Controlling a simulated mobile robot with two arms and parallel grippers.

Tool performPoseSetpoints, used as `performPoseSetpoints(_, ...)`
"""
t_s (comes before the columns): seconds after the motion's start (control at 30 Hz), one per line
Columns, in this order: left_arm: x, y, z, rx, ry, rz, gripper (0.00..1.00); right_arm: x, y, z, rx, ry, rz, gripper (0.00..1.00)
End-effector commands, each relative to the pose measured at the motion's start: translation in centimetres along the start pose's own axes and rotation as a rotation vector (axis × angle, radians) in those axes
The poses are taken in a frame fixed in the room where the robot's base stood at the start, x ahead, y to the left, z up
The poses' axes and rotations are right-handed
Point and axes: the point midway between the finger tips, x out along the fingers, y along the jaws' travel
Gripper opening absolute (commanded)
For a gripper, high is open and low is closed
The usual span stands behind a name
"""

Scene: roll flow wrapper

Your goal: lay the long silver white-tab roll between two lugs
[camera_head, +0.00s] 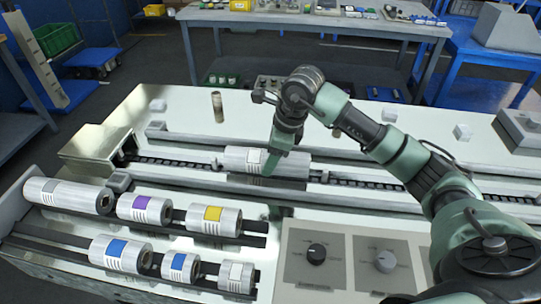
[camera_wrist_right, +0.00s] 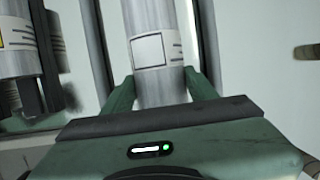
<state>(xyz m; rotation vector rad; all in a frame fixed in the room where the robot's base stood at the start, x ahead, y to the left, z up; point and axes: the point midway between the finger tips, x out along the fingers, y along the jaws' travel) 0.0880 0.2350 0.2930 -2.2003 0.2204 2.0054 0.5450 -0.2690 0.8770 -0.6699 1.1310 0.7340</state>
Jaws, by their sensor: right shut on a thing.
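The long silver roll with a white tab (camera_head: 268,160) is at the chain conveyor (camera_head: 185,162), lying along its run. Small grey lugs stand near its left end (camera_head: 216,165) and near its right end (camera_head: 325,176). I cannot tell whether the roll rests on the chain or is slightly above it. My right gripper (camera_head: 277,157) reaches down over the roll's middle and is shut on it. In the right wrist view the roll (camera_wrist_right: 152,20) passes between the two green fingers (camera_wrist_right: 162,88). My left gripper is out of view.
A rack (camera_head: 65,222) at the front left holds several other rolls, including a long silver one (camera_head: 62,194). A panel with two knobs (camera_head: 352,262) is at the front middle.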

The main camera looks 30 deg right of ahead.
Motion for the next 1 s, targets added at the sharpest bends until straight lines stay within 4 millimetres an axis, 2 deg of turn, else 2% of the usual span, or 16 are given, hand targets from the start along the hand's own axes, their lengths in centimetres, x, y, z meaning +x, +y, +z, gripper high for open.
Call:
performPoseSetpoints(0.8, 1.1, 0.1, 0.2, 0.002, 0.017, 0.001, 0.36, 1.5, 0.1, -0.4, -0.001, -0.004, -0.003, 0.00)
performPoseSetpoints(0.83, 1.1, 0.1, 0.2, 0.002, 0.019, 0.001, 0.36, 1.5, 0.1, -0.4, 0.000, -0.004, -0.003, 0.60)
performPoseSetpoints(0.9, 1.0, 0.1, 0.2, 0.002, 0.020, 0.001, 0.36, 1.5, 0.1, -0.4, 0.000, -0.003, -0.003, 0.80)
performPoseSetpoints(0.93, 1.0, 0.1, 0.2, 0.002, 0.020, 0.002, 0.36, 1.5, 0.1, -0.4, -0.001, -0.003, -0.002, 0.83)
performPoseSetpoints(1.0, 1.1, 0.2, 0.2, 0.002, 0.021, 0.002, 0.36, 1.6, 0.1, -0.4, -0.001, -0.002, -0.002, 0.83)
